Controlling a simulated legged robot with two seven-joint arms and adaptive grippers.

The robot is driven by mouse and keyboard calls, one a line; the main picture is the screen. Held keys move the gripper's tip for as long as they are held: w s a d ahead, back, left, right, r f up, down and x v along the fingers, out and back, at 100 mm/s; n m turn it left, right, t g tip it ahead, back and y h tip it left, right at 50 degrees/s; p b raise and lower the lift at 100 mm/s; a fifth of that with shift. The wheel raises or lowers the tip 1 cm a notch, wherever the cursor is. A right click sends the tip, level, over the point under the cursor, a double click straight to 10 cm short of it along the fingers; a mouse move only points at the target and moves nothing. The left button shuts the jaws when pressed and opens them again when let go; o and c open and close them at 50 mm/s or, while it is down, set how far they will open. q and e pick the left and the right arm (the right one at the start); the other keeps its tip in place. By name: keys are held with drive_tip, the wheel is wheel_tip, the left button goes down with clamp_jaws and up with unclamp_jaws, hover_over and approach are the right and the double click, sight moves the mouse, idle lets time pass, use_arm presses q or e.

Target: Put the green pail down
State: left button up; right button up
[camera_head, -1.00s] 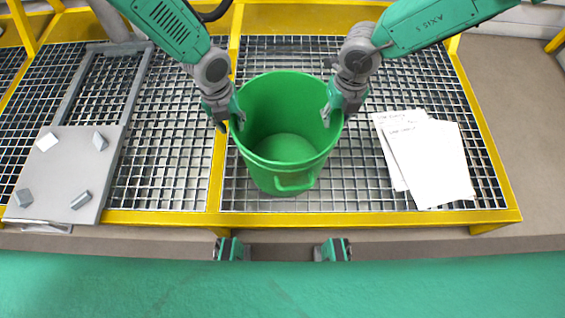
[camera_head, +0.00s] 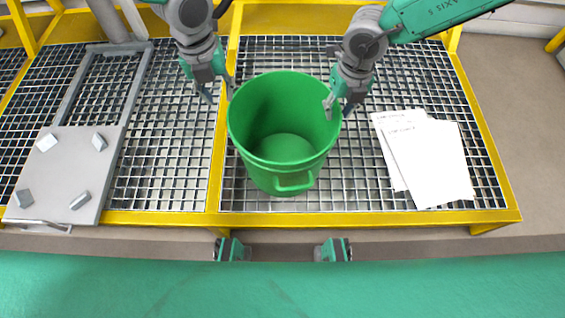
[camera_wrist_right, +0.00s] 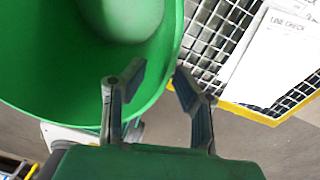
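The green pail (camera_head: 283,165) stands upright and empty on the metal grating, its handle facing the front edge. My left gripper (camera_head: 219,92) is open, just left of the pail's rim and apart from it. My right gripper (camera_head: 338,106) is at the rim's right side. In the right wrist view, the fingers of my right gripper (camera_wrist_right: 160,85) are spread, with the rim of the pail (camera_wrist_right: 60,85) passing close to them. Whether a finger still touches the wall cannot be told.
White papers (camera_head: 428,160) lie on the grating right of the pail. A grey plate (camera_head: 66,170) with several metal blocks is at the left. A yellow frame (camera_head: 300,219) borders the grating (camera_head: 420,85).

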drive_tip(key=r, duration=0.8)
drive_tip(key=shift+d+r, duration=0.25)
drive_tip(key=shift+r, duration=0.05)
